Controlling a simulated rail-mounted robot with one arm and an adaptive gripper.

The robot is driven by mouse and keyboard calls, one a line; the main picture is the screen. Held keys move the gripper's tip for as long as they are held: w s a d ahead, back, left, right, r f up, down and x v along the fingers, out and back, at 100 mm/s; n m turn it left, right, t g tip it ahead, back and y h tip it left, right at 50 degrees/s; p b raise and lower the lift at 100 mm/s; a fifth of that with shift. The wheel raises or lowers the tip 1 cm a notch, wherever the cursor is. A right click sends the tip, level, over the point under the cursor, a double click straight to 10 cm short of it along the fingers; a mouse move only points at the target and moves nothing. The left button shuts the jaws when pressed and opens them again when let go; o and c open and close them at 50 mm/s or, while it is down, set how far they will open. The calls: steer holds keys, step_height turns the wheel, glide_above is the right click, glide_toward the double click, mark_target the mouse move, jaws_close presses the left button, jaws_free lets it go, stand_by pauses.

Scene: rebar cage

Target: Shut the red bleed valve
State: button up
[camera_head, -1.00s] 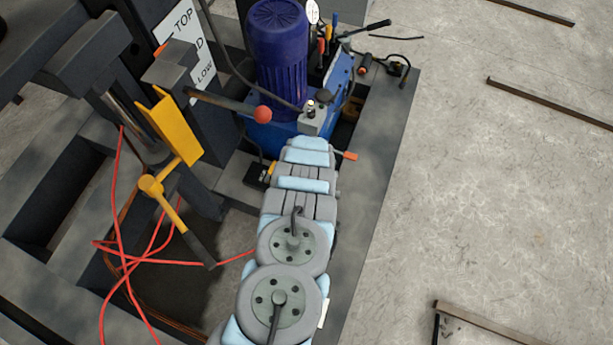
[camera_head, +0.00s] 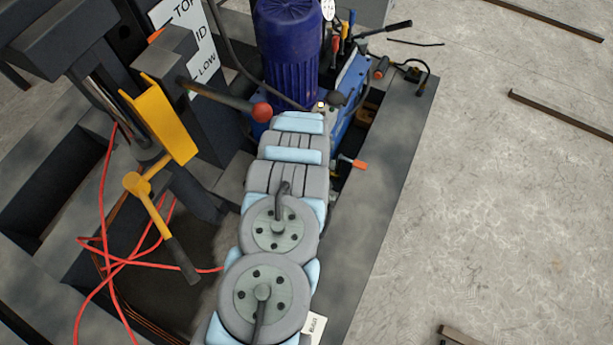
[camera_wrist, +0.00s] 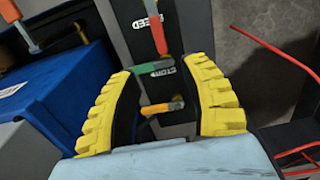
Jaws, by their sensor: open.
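The red bleed valve handle (camera_wrist: 156,25) is at the top middle of the wrist view, beside a dark plate with a partly readable label ending in "EED". It lies ahead of my gripper (camera_wrist: 158,72), apart from it. My gripper's two yellow ribbed fingers are spread wide with nothing held. A green handle (camera_wrist: 153,68) lies between the fingertips in the picture, and a yellow-orange handle (camera_wrist: 163,107) lies nearer the palm. I cannot tell whether either touches a finger. In the head view my arm hides the gripper and the red handle.
A blue tank (camera_wrist: 65,95) stands left of the fingers, with an orange-tipped lever (camera_wrist: 27,38) beyond. Red hoses (camera_wrist: 275,50) hang at right. In the head view a blue motor (camera_head: 288,50), a red-ball lever (camera_head: 261,110) and an orange-tipped lever (camera_head: 358,164) surround my arm.

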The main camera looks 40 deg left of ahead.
step_height(320, 180, down, 10)
steer(key=b, duration=0.3)
steer(key=shift+f+b, duration=1.5)
steer(key=shift+f, duration=0.45)
jaws_close()
